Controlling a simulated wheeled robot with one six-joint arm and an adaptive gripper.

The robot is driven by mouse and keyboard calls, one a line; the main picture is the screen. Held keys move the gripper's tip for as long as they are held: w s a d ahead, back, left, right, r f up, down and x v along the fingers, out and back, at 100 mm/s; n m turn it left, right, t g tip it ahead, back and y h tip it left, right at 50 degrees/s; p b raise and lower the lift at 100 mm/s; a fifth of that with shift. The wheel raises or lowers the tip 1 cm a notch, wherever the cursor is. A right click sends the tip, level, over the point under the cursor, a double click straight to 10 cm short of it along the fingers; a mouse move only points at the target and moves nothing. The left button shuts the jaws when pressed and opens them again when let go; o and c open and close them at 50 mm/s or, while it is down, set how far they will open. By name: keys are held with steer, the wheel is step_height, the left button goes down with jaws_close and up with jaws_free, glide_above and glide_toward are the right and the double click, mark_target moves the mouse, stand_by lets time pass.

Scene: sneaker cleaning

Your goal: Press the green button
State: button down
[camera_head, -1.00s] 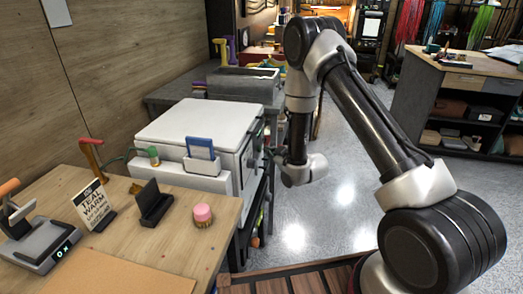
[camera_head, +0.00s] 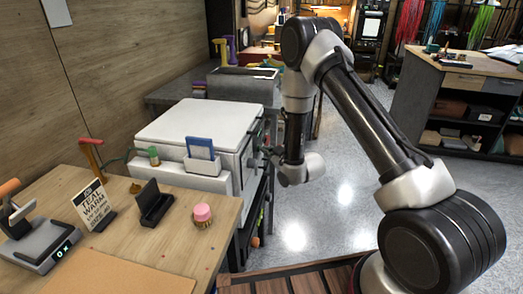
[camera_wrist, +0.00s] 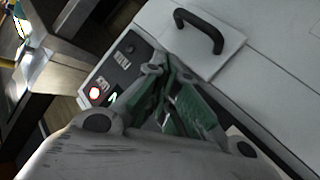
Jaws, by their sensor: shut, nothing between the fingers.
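The white boxy machine (camera_head: 195,128) stands behind the wooden table, and my gripper (camera_head: 264,152) is at its right-hand front face. In the wrist view, my gripper (camera_wrist: 160,70) is shut and empty, with its fingertips in front of the machine's dark control panel (camera_wrist: 122,62). A green-lit spot (camera_wrist: 113,98), which looks like the green button, glows on the panel near the left finger. A red-lit button (camera_wrist: 95,93) is to its left. In the wrist view the fingers appear close to the panel; I cannot tell whether they touch it.
A black handle (camera_wrist: 205,32) sticks out from the machine's front. A black knob (camera_wrist: 128,48) is higher on the panel. The wooden table (camera_head: 150,248) holds a sign, a scale-like device and a pink-topped item. Open grey floor (camera_head: 335,215) lies to the right.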

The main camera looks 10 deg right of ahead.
steer(key=shift+d, duration=0.1)
stand_by(0.3)
steer(key=shift+s+d, duration=0.4)
steer(key=shift+d, duration=0.3)
steer(key=shift+s+d, duration=0.3)
steer(key=shift+d, duration=0.5)
steer(key=shift+s+d, duration=0.35)
steer(key=shift+d, duration=0.4)
steer(key=shift+s+d, duration=0.3)
steer(key=shift+d, duration=0.5)
